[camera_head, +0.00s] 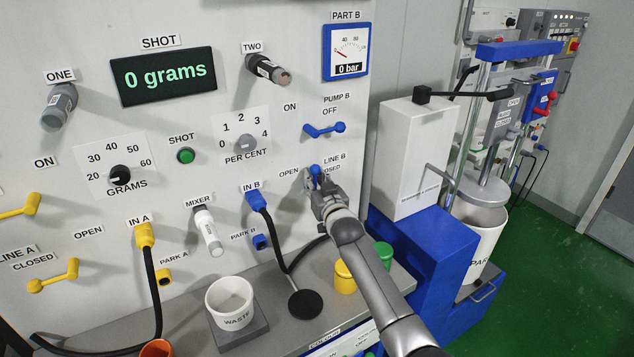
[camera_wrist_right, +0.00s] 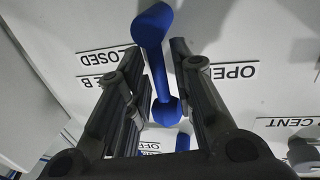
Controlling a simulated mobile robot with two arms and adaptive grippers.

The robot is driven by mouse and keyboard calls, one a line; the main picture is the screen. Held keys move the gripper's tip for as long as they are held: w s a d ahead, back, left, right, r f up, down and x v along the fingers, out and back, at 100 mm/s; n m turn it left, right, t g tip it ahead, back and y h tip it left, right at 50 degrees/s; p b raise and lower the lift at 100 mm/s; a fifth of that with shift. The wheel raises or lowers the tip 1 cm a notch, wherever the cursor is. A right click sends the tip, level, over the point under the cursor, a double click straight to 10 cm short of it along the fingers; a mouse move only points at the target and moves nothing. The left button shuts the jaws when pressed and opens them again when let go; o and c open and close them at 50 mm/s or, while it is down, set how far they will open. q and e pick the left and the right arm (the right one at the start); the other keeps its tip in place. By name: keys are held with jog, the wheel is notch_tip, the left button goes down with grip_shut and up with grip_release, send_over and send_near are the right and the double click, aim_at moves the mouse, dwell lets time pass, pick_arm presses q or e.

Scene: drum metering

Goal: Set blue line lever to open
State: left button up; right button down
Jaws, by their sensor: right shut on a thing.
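The blue line lever (camera_head: 315,170) is on the panel under the LINE B label, between the words OPEN on its left and CLOSED on its right. My right gripper (camera_head: 317,184) is at this lever and covers much of it. In the right wrist view the lever (camera_wrist_right: 152,27) runs between the two fingers of my gripper (camera_wrist_right: 163,75), which are shut on it. There the word CLOSED is to the left of the fingers and OPEN to the right. The lever's exact angle is hard to tell. My left gripper is not in view.
The blue PUMP B lever (camera_head: 325,130) is just above. The blue-tipped IN B hose (camera_head: 257,201) hangs to the left. A white WASTE cup (camera_head: 230,300) and yellow (camera_head: 345,277) and green (camera_head: 384,256) lidded jars stand on the shelf below. A white box (camera_head: 415,155) stands to the right.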

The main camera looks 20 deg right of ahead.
jog(key=shift+a+r, duration=0.1)
jog(key=shift+r, duration=0.35)
jog(key=c, duration=1.5)
grip_release()
jog(key=shift+a+f, duration=0.15)
jog(key=shift+f, duration=0.1)
jog(key=shift+s+f, duration=0.1)
jog(key=shift+s, duration=0.35)
jog(key=s, duration=0.3)
jog(key=s+a, duration=0.1)
jog(key=s, duration=0.7)
jog(key=shift+a, duration=0.15)
